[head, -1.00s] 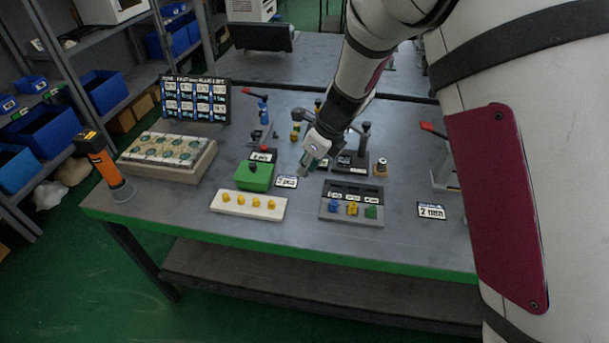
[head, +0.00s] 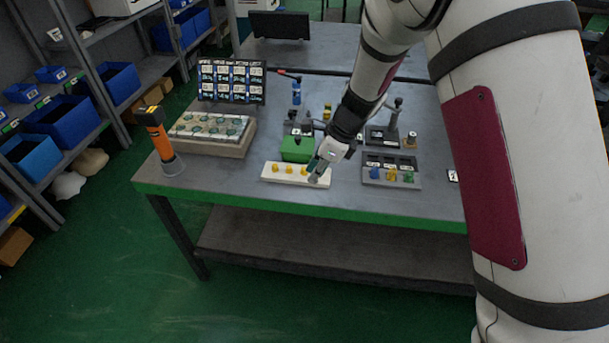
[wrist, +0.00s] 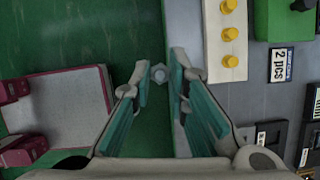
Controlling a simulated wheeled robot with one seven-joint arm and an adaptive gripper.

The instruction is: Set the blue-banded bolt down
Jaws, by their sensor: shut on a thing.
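My gripper (head: 318,170) is low over the front of the table, by the right end of the white strip with yellow pegs (head: 270,177). In the wrist view, my gripper (wrist: 159,72) is shut on a bolt (wrist: 159,73), and its pale hex head shows between the fingertips. The bolt's blue band cannot be seen. In that view the bolt appears against the green beside the table's front edge, left of the white strip (wrist: 212,60). I cannot tell how high it is held.
A green block (head: 297,149) stands behind the strip. A grey tray (head: 377,179) with blue, yellow and green pieces is to the right. An orange-and-black tool (head: 160,140) stands at the left corner, near a parts box (head: 240,147). Bare tabletop (head: 225,171) lies front left.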

